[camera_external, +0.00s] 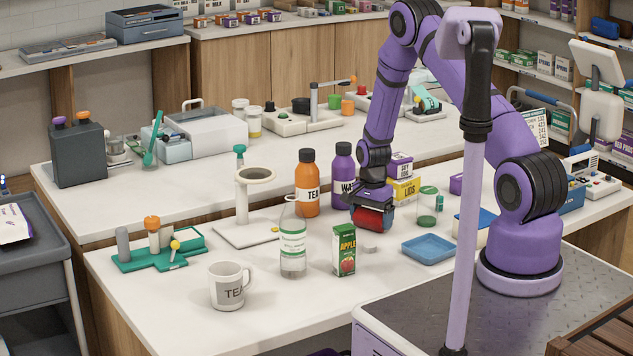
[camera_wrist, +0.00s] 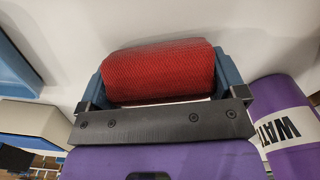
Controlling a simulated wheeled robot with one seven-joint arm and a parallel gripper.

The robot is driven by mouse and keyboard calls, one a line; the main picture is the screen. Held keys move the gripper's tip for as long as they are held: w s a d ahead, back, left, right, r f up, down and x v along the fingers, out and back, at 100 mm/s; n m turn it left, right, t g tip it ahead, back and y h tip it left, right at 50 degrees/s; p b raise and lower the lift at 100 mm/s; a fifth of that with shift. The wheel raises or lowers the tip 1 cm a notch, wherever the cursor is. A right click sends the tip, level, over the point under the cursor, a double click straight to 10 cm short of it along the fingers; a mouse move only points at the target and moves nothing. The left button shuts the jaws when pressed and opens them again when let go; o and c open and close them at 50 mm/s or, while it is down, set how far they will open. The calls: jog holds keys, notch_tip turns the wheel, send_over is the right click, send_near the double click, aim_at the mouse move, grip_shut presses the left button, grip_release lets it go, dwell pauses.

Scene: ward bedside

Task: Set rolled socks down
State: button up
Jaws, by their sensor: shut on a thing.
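The rolled socks (camera_external: 370,218) are a red, ribbed roll held in my gripper (camera_external: 372,212), above the white counter beside the purple water bottle. In the wrist view the red roll (camera_wrist: 160,70) lies between the two blue fingers of my gripper (camera_wrist: 162,78), which is shut on it. The underside of the roll and any gap to the counter cannot be judged exactly.
Close by stand a purple water bottle (camera_external: 343,177), an orange tea bottle (camera_external: 307,184), an apple juice carton (camera_external: 344,250), a clear bottle (camera_external: 293,245) and a green-lidded jar (camera_external: 427,206). A blue tray (camera_external: 429,249) lies to the right. The front counter near the mug (camera_external: 229,286) has free room.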

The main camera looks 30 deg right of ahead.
jog(key=o, duration=0.6)
notch_tip(320, 180, up, 12)
jog(key=s+a+r+n+t, duration=0.1)
jog(key=s+r+n, duration=0.1)
jog(key=s+r, duration=0.5)
jog(key=s+a+r+n+t, duration=0.1)
jog(key=s+r+n, duration=0.1)
jog(key=r, duration=0.8)
jog(key=s+a+r+n+t, duration=0.1)
jog(key=s+r+n, duration=0.1)
jog(key=s+r, duration=0.5)
jog(key=shift+s+a+r+n+t, duration=0.35)
jog(key=shift+s+r+n, duration=1.15)
jog(key=shift+s, duration=2.2)
jog(key=shift+s+a+r+n+t, duration=0.4)
jog(key=shift+s+r+n, duration=0.55)
jog(key=shift+s+r, duration=1.85)
jog(key=shift+s+a+r+n+t, duration=0.35)
jog(key=shift+s+r+n, duration=0.7)
jog(key=shift+s, duration=3.5)
